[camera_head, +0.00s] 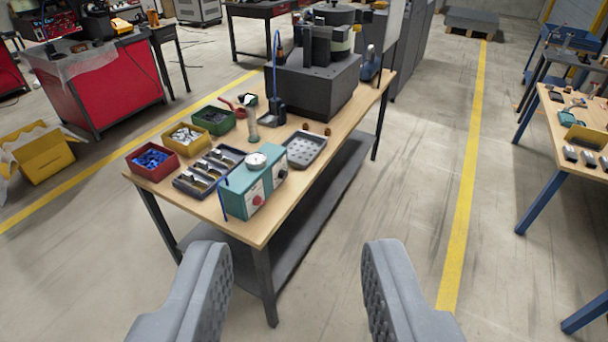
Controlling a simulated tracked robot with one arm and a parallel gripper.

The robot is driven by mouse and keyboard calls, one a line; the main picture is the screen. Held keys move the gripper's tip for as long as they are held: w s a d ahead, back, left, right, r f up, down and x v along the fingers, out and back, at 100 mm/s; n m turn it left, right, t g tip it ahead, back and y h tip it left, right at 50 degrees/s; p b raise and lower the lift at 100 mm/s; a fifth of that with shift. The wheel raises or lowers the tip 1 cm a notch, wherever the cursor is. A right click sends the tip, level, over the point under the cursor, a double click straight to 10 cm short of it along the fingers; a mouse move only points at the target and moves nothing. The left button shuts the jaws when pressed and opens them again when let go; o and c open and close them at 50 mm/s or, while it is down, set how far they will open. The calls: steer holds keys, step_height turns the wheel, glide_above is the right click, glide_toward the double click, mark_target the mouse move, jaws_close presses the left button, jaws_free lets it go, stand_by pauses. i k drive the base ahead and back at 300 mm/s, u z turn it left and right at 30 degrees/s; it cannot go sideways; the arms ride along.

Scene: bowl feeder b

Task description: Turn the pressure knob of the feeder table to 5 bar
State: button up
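The feeder table (258,231) stands ahead of me, with a light wooden top and dark legs. A teal control box (238,203) sits at its near end. A round white gauge (256,160) is on top of the box; its reading is too small to tell. A red knob (257,200) and a dark round part (281,175) are on the box's front. I cannot tell which one is the pressure knob or where it is set. My gripper (298,255) is open and empty, its two grey fingers wide apart, in front of the table and apart from the box.
Near the box are a grey tray (307,138), a dark compartment tray (178,182), a red bin (133,165) and a green bin (199,123). A dark feeder machine (312,90) stands farther back. Another workbench (545,131) is at right. The floor between the tables is clear.

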mark_target(282, 174)
steer(key=z, duration=0.35)
steer(key=i, duration=1.25)
steer(key=u, duration=0.6)
